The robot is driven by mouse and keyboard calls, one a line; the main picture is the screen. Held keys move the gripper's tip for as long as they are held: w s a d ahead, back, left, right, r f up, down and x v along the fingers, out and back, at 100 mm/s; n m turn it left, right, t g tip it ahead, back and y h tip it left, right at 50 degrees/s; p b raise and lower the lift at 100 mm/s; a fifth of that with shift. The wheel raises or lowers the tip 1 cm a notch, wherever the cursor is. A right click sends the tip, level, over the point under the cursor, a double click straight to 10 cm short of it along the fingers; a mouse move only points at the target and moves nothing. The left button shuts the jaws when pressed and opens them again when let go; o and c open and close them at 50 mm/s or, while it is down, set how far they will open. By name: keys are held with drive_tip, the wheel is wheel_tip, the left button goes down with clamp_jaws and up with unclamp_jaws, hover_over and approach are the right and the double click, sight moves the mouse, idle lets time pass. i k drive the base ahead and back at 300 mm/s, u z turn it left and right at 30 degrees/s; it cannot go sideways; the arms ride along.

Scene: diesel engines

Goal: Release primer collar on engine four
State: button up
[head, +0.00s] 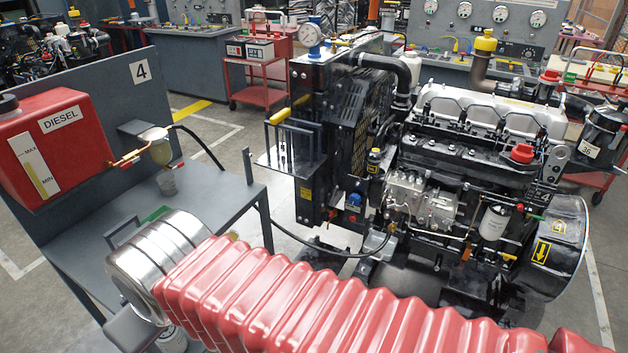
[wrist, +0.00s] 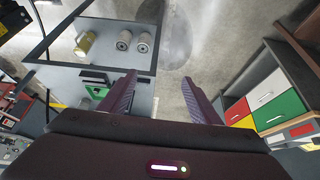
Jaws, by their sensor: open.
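The diesel engine (head: 480,150) stands right of centre in the head view, beside a panel marked with a 4 plate (head: 141,72). A filter unit with a pale top (head: 154,140) hangs beside the red diesel tank (head: 60,145). I cannot tell which part is the primer collar. My gripper (wrist: 160,80) is open and empty in the wrist view, pointing down over a bench edge and floor. No engine part is between its fingers.
A coloured drawer cabinet (wrist: 262,100) stands at right. My red ribbed arm covers the lower head view. A black hose (head: 330,250) runs towards the engine.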

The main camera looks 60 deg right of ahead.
sight(394, 204)
drive_tip(key=z, duration=2.6)
drive_tip(key=k, duration=0.65)
drive_tip(key=u, duration=0.15)
drive_tip(key=i, duration=0.6)
drive_tip(key=u, duration=0.2)
